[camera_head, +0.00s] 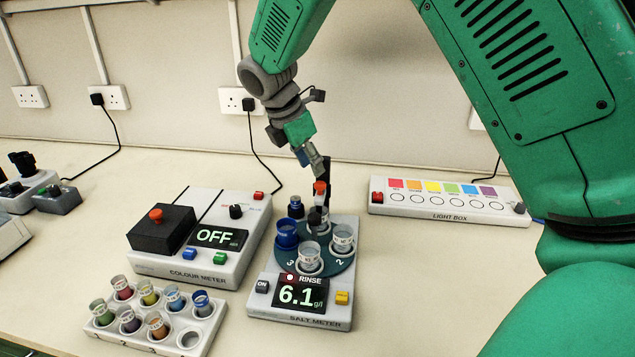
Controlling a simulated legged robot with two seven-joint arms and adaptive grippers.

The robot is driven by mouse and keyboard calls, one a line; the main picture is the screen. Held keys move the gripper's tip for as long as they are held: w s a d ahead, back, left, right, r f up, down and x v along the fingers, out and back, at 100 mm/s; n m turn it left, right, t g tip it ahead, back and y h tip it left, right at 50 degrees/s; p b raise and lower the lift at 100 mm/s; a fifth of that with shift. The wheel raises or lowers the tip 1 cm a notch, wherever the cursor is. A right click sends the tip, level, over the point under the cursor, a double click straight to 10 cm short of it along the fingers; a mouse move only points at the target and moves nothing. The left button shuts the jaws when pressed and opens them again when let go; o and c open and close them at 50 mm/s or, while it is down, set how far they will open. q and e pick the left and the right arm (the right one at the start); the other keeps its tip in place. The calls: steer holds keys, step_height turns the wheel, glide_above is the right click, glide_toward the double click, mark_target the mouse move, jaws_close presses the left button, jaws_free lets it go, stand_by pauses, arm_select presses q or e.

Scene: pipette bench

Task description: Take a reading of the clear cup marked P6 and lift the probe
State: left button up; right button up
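The salt meter (300,312) stands in the middle of the bench. Its screen reads 6.1 g/l and a red light beside RINSE is lit. Its round dark turntable (338,265) carries several cups: a clear front cup (310,258), a clear right cup (343,238) and a blue cup (287,234). The small cup labels are too small to read surely, so I cannot tell which is P6. The red-topped probe (319,188) stands over the back of the turntable, its tip hidden among the cups. My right gripper (322,176) is at the probe's top; its finger gap is unclear. My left gripper is out of view.
The colour meter (178,268), showing OFF, stands left of the salt meter. A white rack (152,345) of coloured cups lies in front of it, with one empty hole. A light box (450,202) is at the back right. Bare bench lies right of the salt meter.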

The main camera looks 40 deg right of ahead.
mark_target(320, 183)
steer(key=x, duration=0.5)
steer(key=shift+d+f, duration=0.2)
steer(key=shift+f, duration=0.15)
jaws_close()
step_height(320, 183, up, 6)
steer(key=p, duration=0.7)
steer(key=shift+f, duration=0.15)
steer(key=shift+w+p, duration=0.1)
steer(key=shift+p, duration=0.2)
steer(key=shift+w, duration=0.1)
